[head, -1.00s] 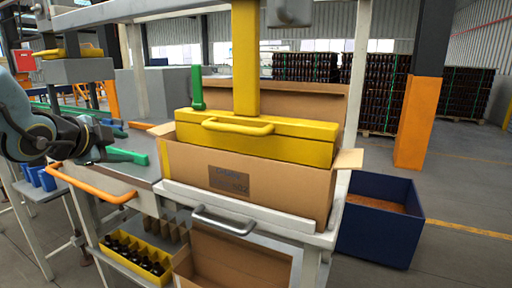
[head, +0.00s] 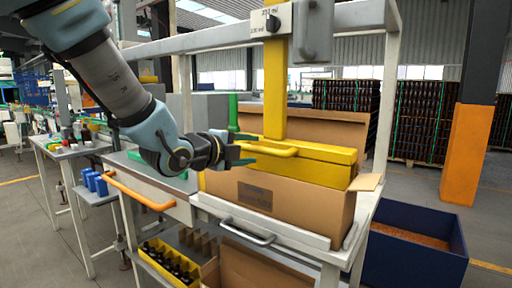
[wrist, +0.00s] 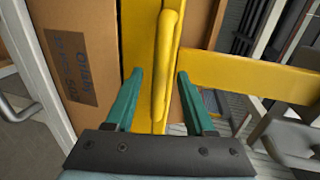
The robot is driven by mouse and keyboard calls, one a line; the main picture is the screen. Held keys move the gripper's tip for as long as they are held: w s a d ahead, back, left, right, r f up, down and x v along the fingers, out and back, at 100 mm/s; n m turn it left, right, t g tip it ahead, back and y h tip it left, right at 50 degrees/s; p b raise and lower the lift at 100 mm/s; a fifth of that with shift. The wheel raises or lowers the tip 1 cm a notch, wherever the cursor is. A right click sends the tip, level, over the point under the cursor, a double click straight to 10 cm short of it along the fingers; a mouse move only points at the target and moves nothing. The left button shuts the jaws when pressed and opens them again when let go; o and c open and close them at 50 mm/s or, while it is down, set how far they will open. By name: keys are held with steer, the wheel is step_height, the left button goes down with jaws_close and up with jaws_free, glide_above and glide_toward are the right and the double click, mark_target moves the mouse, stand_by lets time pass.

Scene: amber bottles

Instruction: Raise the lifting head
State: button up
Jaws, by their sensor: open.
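The yellow lifting head (head: 310,160) sits low in an open cardboard carton (head: 285,200), under a yellow vertical column (head: 275,90). Its yellow bar handle (head: 272,151) faces me, and the handle also shows in the wrist view (wrist: 165,60). My gripper (head: 246,149) is open, with teal fingers, at the left end of the handle in the head view. In the wrist view my gripper (wrist: 160,74) has one finger on each side of the handle, with gaps visible. I cannot tell how deep the handle lies between the fingers.
A grey frame (head: 230,42) with a dial box spans above. An orange handle (head: 140,192) and a grey handle (head: 248,232) are on the bench front. A yellow crate of dark bottles (head: 165,265) is below. A blue bin (head: 415,245) stands right.

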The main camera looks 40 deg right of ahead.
steer(key=shift+x, duration=1.5)
jaws_close()
stand_by(0.4)
